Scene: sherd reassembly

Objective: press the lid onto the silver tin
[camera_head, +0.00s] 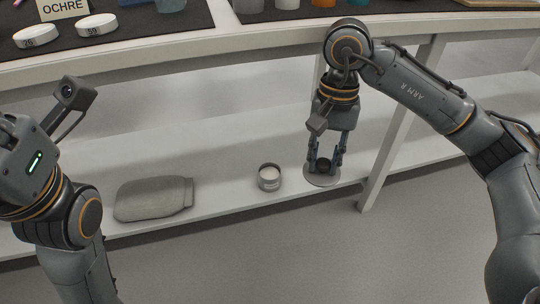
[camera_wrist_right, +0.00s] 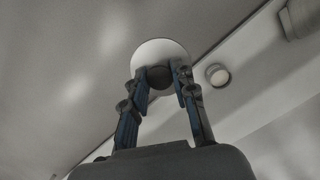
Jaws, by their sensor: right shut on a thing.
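The silver tin (camera_head: 269,178) stands upright and open on the lower white shelf, with pale contents or a pale inside showing. It also shows in the wrist view (camera_wrist_right: 217,75), to the right of the lid. My right gripper (camera_head: 325,164) points down and is shut on the dark knob of a round grey lid (camera_head: 320,181). The lid is to the right of the tin, apart from it; its exact height above the shelf is hard to tell. In the wrist view the lid (camera_wrist_right: 160,47) lies beyond the fingertips (camera_wrist_right: 162,77). My left arm is at the left edge; its fingers are out of view.
A grey bottle-shaped vessel (camera_head: 153,199) lies on its side on the shelf (camera_head: 228,205), left of the tin. The upper table edge (camera_head: 240,45) runs above, with white numbered discs (camera_head: 97,25) and several cups on it. A white leg (camera_head: 388,165) stands right of the lid.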

